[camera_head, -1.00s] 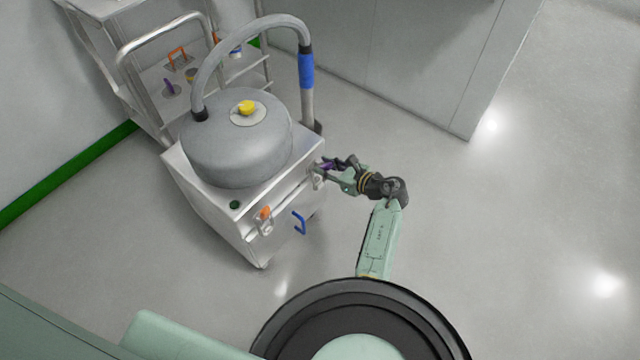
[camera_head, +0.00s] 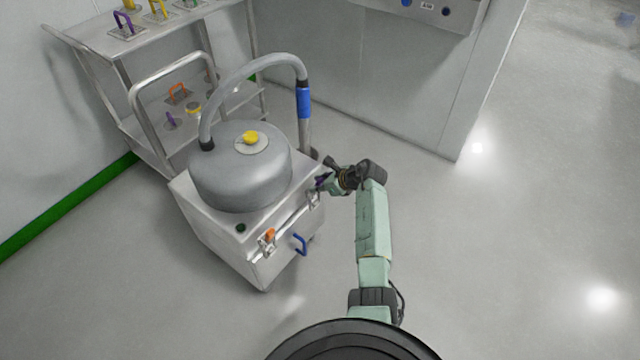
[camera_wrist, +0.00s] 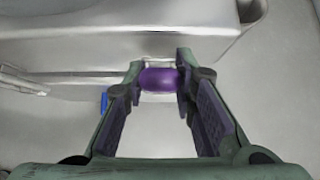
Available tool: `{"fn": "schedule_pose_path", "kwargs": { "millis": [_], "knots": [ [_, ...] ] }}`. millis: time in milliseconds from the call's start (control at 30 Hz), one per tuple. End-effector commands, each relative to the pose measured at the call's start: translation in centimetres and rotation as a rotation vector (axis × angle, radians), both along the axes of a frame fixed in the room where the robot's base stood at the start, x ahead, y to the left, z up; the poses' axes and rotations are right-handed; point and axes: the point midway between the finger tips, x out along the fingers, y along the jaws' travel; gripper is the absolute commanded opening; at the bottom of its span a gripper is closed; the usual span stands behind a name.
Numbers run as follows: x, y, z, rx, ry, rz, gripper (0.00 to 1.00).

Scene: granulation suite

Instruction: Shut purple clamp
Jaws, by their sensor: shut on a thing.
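The purple clamp (camera_wrist: 160,79) shows in the wrist view as a rounded purple handle between my fingertips. My gripper (camera_wrist: 158,84) is shut on it, with one finger on each side. In the head view my gripper (camera_head: 326,180) is at the right end of the front face of the steel machine (camera_head: 236,250). There only a small bit of the purple clamp (camera_head: 319,183) shows, and the gripper hides most of it. I cannot tell whether the clamp's latch is engaged.
An orange clamp (camera_head: 269,236) and a blue handle (camera_head: 300,245) are on the same front face. A grey drum with a yellow knob (camera_head: 251,138) tops the machine. A steel rack (camera_head: 122,52) stands behind left, a wall cabinet behind right. Floor on the right is clear.

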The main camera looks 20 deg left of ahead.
Motion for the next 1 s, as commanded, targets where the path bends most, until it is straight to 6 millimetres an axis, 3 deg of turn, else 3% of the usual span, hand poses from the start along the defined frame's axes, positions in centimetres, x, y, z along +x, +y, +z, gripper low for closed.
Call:
{"fn": "schedule_pose_path", "kwargs": {
  "millis": [433, 467, 500, 733, 1000],
  "knots": [
    [0.02, -0.11, -0.15, -0.01, 0.005, -0.003, 0.0],
    [0.02, -0.11, -0.15, -0.01, 0.005, -0.003, 0.27],
    [0.02, -0.11, -0.15, -0.01, 0.005, -0.003, 0.29],
    [0.03, -0.03, -0.07, -0.008, 0.003, -0.001, 0.45],
    [0.04, 0.0, -0.03, -0.009, 0.003, -0.001, 0.45]
  ]
}}
